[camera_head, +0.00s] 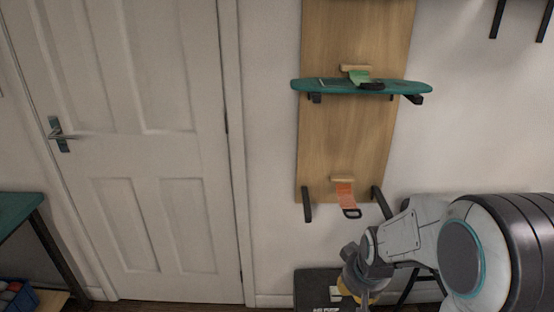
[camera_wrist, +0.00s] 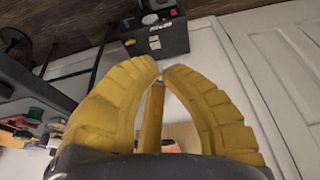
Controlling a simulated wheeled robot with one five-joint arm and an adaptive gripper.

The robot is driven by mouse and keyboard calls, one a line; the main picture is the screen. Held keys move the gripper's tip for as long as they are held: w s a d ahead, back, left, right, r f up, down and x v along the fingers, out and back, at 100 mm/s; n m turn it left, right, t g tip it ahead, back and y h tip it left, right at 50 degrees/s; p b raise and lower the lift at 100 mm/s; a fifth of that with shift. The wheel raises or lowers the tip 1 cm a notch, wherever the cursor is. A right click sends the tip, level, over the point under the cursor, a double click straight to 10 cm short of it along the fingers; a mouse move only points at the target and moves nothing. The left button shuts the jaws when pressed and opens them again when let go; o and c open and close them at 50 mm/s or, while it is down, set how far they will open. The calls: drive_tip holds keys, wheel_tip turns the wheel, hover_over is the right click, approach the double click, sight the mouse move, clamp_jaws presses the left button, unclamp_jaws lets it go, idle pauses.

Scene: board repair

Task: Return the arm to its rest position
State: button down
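My arm reaches in from the lower right of the head view, bent downward, its end low by the wall. My gripper (camera_head: 358,293) shows there only as a small dark and yellow part. In the wrist view the two yellow fingers of my gripper (camera_wrist: 161,74) bow outward and their tips come together. A yellow-brown bar (camera_wrist: 152,118) shows in the gap between the fingers. I cannot tell if it lies between them or behind them, and nothing is clearly gripped.
A teal skateboard deck (camera_head: 340,86) lies on the upper hooks of a wooden wall panel (camera_head: 345,140). The lower hooks, by an orange tag (camera_head: 345,194), are empty. A black box (camera_head: 312,285) stands below. A closed door (camera_head: 140,130) is left, with a teal-topped bench (camera_head: 15,210) beside it.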

drive_tip(key=s+r+p, duration=0.8)
drive_tip(key=s+r, duration=1)
drive_tip(key=r, duration=0.2)
drive_tip(key=shift+s, duration=0.4)
